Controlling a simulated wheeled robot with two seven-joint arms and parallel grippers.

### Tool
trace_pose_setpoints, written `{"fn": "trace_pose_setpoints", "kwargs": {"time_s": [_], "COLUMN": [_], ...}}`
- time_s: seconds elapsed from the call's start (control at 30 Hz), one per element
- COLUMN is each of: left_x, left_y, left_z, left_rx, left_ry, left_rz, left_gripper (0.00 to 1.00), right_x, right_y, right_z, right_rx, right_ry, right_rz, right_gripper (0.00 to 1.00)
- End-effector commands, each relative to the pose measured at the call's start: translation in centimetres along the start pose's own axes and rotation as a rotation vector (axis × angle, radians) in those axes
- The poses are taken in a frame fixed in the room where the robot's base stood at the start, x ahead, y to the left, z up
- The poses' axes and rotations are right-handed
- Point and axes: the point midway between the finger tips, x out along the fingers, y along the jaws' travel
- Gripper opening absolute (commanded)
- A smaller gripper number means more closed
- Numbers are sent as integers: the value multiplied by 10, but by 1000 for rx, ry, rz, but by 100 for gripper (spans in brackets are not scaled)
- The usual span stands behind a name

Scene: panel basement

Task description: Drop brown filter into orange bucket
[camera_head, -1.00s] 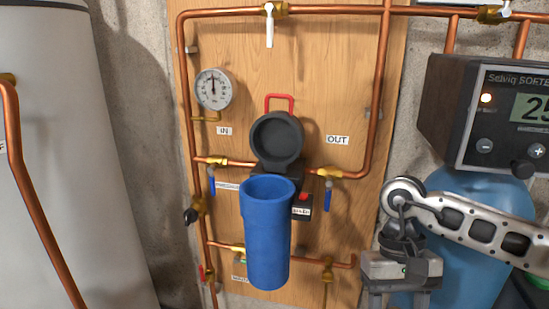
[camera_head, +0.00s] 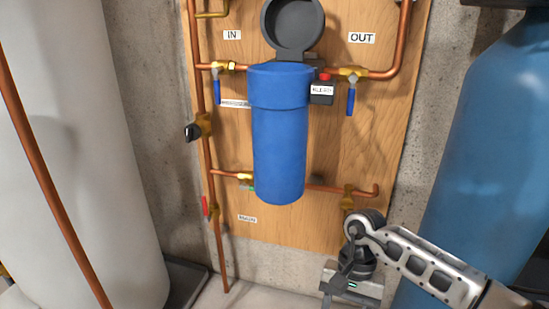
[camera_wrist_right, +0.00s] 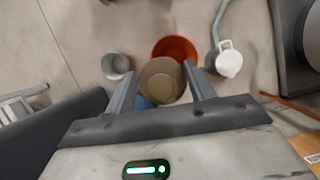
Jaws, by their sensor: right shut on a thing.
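The brown filter (camera_wrist_right: 160,82) shows end-on in the right wrist view, between the two fingers of my right gripper (camera_wrist_right: 162,88). The gripper is shut on it. The orange bucket (camera_wrist_right: 175,46) stands on the floor below, partly hidden behind the filter; the filter overlaps its near side in this view. I cannot tell the height between them. In the head view my right wrist (camera_head: 352,280) is low, right of the blue filter housing, with the fingers cut off at the bottom edge. My left gripper is not in view.
The blue housing (camera_head: 278,135) hangs on the wooden panel among copper pipes (camera_head: 215,225), its black lid (camera_head: 292,25) open. A blue tank (camera_head: 490,140) stands right. On the floor are a grey bucket (camera_wrist_right: 116,66) and a white jug (camera_wrist_right: 228,60), either side of the orange bucket.

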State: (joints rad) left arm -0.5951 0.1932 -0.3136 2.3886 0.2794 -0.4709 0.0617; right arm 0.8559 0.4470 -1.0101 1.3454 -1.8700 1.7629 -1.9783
Motion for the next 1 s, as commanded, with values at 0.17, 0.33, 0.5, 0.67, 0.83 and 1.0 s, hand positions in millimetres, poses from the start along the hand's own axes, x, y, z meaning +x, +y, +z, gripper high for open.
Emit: {"fn": "trace_pose_setpoints", "kwargs": {"time_s": [0.17, 0.33, 0.5, 0.67, 0.83, 1.0], "left_x": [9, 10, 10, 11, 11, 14], "left_y": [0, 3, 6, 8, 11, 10], "left_z": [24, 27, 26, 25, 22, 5], "left_rx": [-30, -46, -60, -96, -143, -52], "left_ry": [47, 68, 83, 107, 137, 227], "left_rz": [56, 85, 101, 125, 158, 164], "left_gripper": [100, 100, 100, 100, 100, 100], "right_x": [76, 104, 116, 132, 151, 160], "right_y": [-7, -9, -9, -9, -9, -10], "right_z": [-24, -32, -36, -43, -50, -55], "right_rx": [79, 119, 132, 133, 132, 130], "right_ry": [-2, -1, 1, 0, 0, 1], "right_rz": [-36, -54, -58, -58, -57, -58], "right_gripper": [0, 0, 0, 0, 0, 0]}}
